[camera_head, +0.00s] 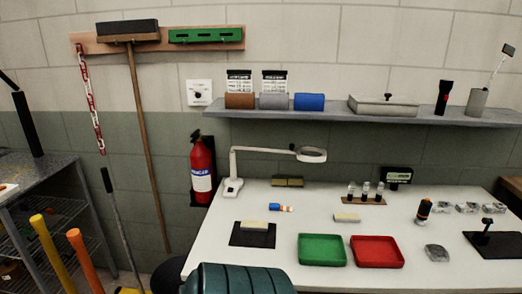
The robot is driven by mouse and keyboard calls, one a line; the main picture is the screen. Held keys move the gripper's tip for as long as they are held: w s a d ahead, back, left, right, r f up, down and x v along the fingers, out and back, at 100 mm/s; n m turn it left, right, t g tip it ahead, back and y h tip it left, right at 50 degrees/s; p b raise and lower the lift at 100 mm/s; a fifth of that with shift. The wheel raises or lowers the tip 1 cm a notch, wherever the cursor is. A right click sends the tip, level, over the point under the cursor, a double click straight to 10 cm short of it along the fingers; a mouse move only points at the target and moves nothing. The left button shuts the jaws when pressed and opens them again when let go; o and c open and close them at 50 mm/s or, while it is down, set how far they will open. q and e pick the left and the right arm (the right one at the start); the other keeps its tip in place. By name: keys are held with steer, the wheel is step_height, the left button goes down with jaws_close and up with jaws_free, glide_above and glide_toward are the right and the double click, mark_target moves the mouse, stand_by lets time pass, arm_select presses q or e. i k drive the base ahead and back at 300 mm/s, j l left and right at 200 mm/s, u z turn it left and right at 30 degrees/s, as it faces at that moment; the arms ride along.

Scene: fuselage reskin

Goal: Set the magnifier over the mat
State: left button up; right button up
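The magnifier is a white jointed lamp. Its base (232,188) stands at the bench's back left, and its arm reaches right to a round ring head (312,155) above the back of the bench. A small black mat (240,240) lies at the front left with a cream block (254,225) on it. The ring head is behind and to the right of this mat, not above it. A larger dark mat (503,248) lies at the right edge with a small dark upright tool on it. Neither gripper shows.
The white bench (300,215) holds green (322,249) and red (377,251) trays, an orange-and-blue tube (281,207), another cream block (346,217) and a small bottle rack (364,196). A shelf (370,114) runs above. A dark teal rounded object (250,279) is in front.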

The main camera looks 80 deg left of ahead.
mark_target(301, 158)
steer(key=u, duration=2.25)
steer(key=i+j+z, duration=0.1)
steer(key=i+z, duration=0.15)
steer(key=z, duration=0.15)
steer(key=i+j+z, duration=0.15)
steer(key=z, duration=0.25)
steer(key=i, duration=0.1)
